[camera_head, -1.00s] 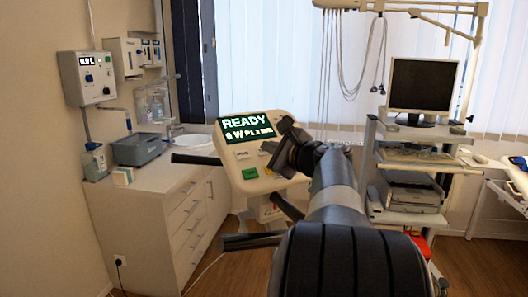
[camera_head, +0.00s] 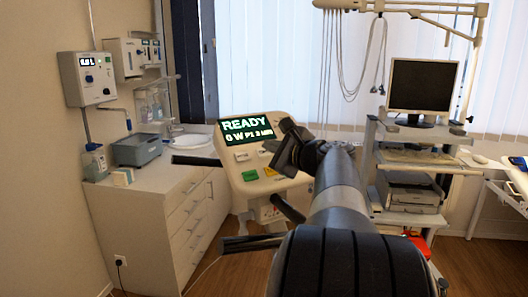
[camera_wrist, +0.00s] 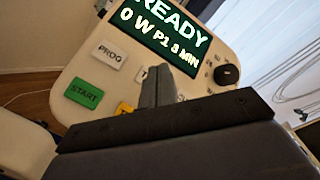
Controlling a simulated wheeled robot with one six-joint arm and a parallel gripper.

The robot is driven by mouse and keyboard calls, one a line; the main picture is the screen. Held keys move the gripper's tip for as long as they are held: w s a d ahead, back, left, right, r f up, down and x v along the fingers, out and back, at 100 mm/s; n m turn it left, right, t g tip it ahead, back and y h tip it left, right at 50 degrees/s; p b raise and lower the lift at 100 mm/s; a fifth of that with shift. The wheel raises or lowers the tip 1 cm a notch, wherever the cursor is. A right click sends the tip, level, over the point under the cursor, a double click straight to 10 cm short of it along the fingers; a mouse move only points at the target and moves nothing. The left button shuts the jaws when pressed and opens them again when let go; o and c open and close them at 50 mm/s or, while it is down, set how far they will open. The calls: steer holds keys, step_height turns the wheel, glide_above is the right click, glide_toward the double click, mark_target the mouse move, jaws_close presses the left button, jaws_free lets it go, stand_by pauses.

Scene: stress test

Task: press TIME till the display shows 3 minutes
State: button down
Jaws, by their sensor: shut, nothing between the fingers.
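The device's sloped panel (camera_head: 290,188) carries a lit display (camera_head: 246,129), also in the wrist view (camera_wrist: 160,35), where it reads READY, 0 W, P1, 3 MIN. The wrist view shows the white PROG button (camera_wrist: 110,55), the green START button (camera_wrist: 84,93) and part of a yellow button (camera_wrist: 125,108). My gripper (camera_wrist: 157,72) is shut and empty, its fingers over the panel just below the display. In the head view, my gripper (camera_head: 280,150) is at the panel's upper right. Lettering beside the fingers is mostly hidden; I cannot tell whether they touch a button.
A black knob (camera_wrist: 227,74) sits right of my fingers on the panel. A counter with drawers (camera_head: 185,215) stands left of the device. A cart with a monitor (camera_head: 422,86) stands to the right. Some wooden floor is clear in front.

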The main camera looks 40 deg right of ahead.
steer(key=shift+s+a+r+p, duration=0.15)
steer(key=shift+s+r+p, duration=0.6)
steer(key=shift+r, duration=0.25)
steer(key=shift+s+a+r+p, duration=0.1)
steer(key=shift+s+r+p, duration=0.45)
steer(key=shift+s+r, duration=0.35)
steer(key=shift+w+r, duration=0.1)
steer(key=s+r+p, duration=0.4)
steer(key=r, duration=0.1)
steer(key=shift+s+a+r, duration=0.15)
steer(key=shift+a+r, duration=0.05)
steer(key=shift+a, duration=0.15)
steer(key=w+f+b, duration=0.4)
steer(key=f, duration=0.1)
steer(key=shift+w+d+f, duration=0.2)
steer(key=shift+d+f, duration=0.1)
steer(key=shift+d, duration=0.05)
